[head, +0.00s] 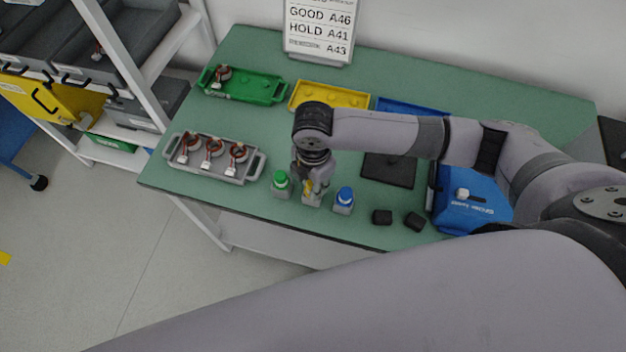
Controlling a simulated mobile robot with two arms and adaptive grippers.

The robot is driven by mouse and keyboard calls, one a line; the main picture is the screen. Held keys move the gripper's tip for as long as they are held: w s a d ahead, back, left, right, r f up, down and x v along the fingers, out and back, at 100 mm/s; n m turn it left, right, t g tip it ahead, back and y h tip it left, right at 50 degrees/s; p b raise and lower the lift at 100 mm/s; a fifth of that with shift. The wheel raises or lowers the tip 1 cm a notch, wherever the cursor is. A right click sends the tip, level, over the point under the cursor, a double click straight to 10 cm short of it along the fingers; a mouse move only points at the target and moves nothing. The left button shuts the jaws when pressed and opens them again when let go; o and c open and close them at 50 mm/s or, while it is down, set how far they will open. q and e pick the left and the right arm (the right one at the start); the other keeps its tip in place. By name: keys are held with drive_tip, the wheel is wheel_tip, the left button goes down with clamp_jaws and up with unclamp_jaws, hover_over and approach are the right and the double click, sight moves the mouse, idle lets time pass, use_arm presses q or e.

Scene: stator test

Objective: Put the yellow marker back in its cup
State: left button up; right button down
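The yellow marker (308,187) is a small yellow patch at the fingertips of my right gripper (311,184), which points down. A small grey cup (312,200) is directly below, between the cup with the green-capped marker (281,181) and the cup with the blue-capped marker (345,196). The fingers cover most of the yellow marker. I cannot tell whether they are closed on it, or how far it sits inside the cup. My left gripper is not in view.
A grey tray (256,167) with several copper-wound parts lies left. Green (278,91), yellow (330,96) and blue (412,105) trays line the back.

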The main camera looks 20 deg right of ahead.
drive_tip(key=c, duration=1.4)
unclamp_jaws()
drive_tip(key=shift+o, duration=0.2)
wheel_tip(320, 180, up, 13)
drive_tip(key=b, duration=0.1)
drive_tip(key=shift+b, duration=0.4)
drive_tip(key=shift+f, duration=0.1)
